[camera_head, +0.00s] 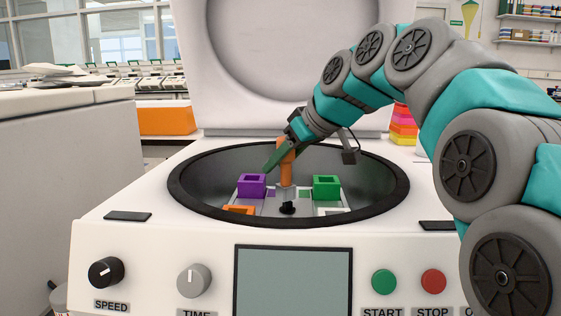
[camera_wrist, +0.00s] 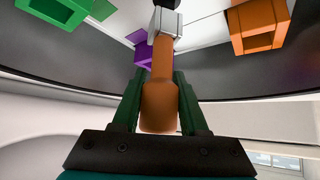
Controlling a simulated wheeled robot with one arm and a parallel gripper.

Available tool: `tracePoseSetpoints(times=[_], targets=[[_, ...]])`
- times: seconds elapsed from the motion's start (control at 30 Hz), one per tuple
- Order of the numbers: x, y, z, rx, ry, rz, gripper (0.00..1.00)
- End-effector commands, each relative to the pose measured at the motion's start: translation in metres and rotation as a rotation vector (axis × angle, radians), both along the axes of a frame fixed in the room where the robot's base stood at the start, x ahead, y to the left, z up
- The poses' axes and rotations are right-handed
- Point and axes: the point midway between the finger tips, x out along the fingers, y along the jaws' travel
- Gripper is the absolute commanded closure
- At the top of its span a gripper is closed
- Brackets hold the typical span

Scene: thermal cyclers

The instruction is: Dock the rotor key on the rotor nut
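The rotor key has an orange-brown handle (camera_head: 286,167) and hangs roughly upright inside the open centrifuge bowl. My gripper (camera_head: 282,152) has its green fingers around the handle. In the wrist view the key (camera_wrist: 160,95) sits between both fingers of my gripper (camera_wrist: 156,78), and a grey block (camera_wrist: 166,26) shows at its far end. A small black knob, apparently the rotor nut (camera_head: 288,208), stands at the rotor's middle, just below the key in the head view. A black piece also shows at the wrist view's top edge (camera_wrist: 167,4). I cannot tell whether key and nut touch.
Purple (camera_head: 252,185), green (camera_head: 326,187), orange (camera_head: 239,210) and white (camera_head: 331,211) buckets surround the centre. The bowl's dark rim (camera_head: 184,203) encloses them. The raised lid (camera_head: 200,75) stands behind. The front panel (camera_head: 150,270) carries knobs, a screen and buttons.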

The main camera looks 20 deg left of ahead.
Motion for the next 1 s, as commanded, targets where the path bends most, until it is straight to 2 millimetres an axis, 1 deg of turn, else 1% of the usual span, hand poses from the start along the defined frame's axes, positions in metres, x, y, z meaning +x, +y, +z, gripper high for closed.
tracePoseSetpoints(times=[0.03, 0.2, 0.27, 0.5, 0.63, 0.67, 0.77, 1.0], targets=[[0.0, 0.0, 0.0, 0.0, 0.0, 0.0, 0.52], [0.0, 0.0, 0.0, 0.0, 0.0, 0.0, 0.33], [0.0, 0.0, 0.0, 0.0, 0.0, 0.0, 0.27], [0.0, 0.0, 0.001, 0.0, 0.0, 0.0, 0.27], [0.0, 0.0, 0.009, 0.0, 0.0, 0.0, 0.27], [-0.001, -0.003, 0.009, 0.001, -0.001, -0.001, 0.27], [-0.006, -0.013, 0.02, 0.0, -0.002, 0.0, 0.27], [-0.022, -0.045, 0.057, 0.002, -0.006, -0.001, 0.27]])
